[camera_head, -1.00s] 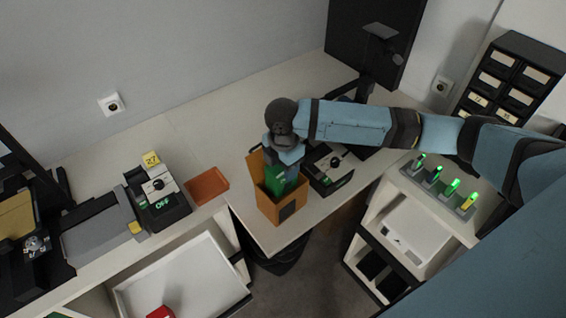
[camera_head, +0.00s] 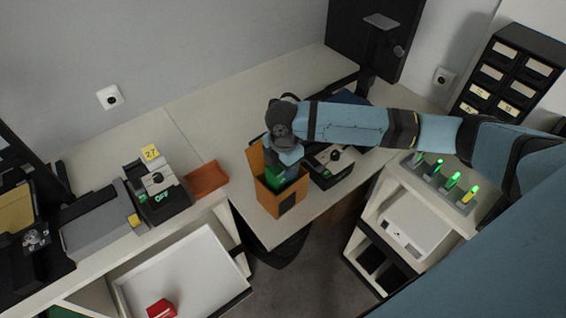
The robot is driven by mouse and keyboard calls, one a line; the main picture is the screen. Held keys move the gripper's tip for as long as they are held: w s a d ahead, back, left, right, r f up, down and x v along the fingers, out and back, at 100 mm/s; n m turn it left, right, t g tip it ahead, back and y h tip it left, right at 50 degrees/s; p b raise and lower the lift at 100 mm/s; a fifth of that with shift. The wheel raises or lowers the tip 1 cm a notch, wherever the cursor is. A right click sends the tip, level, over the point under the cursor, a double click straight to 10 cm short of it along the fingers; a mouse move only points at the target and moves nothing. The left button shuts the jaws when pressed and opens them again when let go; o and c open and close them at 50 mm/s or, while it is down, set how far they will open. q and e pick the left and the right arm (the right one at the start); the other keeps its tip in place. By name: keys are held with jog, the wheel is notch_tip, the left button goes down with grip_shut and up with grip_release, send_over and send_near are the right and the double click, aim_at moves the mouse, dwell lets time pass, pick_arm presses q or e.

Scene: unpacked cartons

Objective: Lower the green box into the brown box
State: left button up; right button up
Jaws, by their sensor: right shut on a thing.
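The brown box (camera_head: 268,200) stands open on the corner of the white table, with a flap raised at its back left. The green box (camera_head: 273,176) is partly inside its opening; only a small green part shows above the rim. My right gripper (camera_head: 284,174) points down into the opening from above and is shut on the green box. The fingertips are mostly hidden by the wrist and the box walls. My left gripper is not in view.
A black device (camera_head: 333,168) stands right beside the brown box. An orange-brown tray (camera_head: 206,180) lies to the left, near a label printer (camera_head: 158,190). A white drawer (camera_head: 185,275) holding a red object (camera_head: 161,309) is below left. Lit green devices (camera_head: 452,181) stand at right.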

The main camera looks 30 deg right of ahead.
jog(key=shift+f, duration=0.2)
jog(key=o, duration=1)
jog(key=shift+o, duration=0.2)
jog(key=shift+r, duration=0.1)
notch_tip(320, 180, up, 3)
jog(key=shift+f+p, duration=0.1)
jog(key=shift+p, duration=1.05)
jog(key=shift+r, duration=4)
